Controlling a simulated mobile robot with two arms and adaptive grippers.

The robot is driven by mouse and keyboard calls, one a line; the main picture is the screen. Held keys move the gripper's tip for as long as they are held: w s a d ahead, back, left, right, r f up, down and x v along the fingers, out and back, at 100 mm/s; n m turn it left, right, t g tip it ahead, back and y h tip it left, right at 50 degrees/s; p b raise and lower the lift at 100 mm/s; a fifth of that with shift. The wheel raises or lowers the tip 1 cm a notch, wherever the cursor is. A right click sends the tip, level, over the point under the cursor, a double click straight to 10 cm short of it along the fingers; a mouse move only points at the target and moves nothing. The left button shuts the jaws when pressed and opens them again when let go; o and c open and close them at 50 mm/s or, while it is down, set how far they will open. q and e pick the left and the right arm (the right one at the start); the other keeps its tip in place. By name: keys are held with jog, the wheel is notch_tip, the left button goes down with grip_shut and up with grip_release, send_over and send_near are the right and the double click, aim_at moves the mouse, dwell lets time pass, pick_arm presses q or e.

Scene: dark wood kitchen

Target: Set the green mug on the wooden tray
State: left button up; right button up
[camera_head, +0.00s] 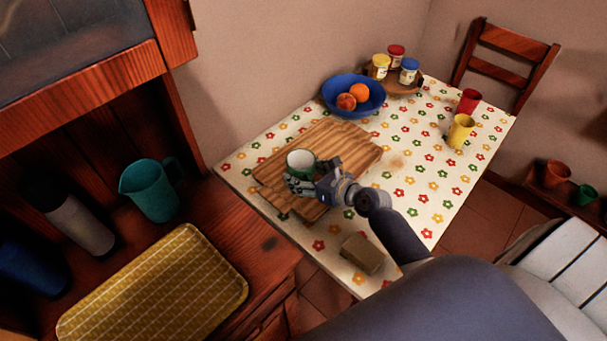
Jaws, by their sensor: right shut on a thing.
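The green mug (300,165) has a pale inside and looks upright in the head view. My right gripper (303,184) is shut on it from the near side, and its fingers hide part of the mug's lower body. Mug and gripper are over the wooden tray (345,146), a brown board lying on the flowered tablecloth. I cannot tell whether the mug's bottom touches the board or is just above it. My left gripper is not in view.
A blue bowl (368,103) with fruit stands behind the board, with several jars beyond it. Red (468,102) and yellow (460,131) cups stand at the right. A brown block (362,254) lies near the front edge. A yellow tray (155,290) and teal pitcher (150,192) are on the left counter.

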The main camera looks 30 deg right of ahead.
jog(key=o, duration=1.3)
jog(key=shift+r, duration=0.2)
jog(key=shift+s, duration=0.35)
jog(key=v, duration=1.1)
jog(key=shift+s, duration=0.15)
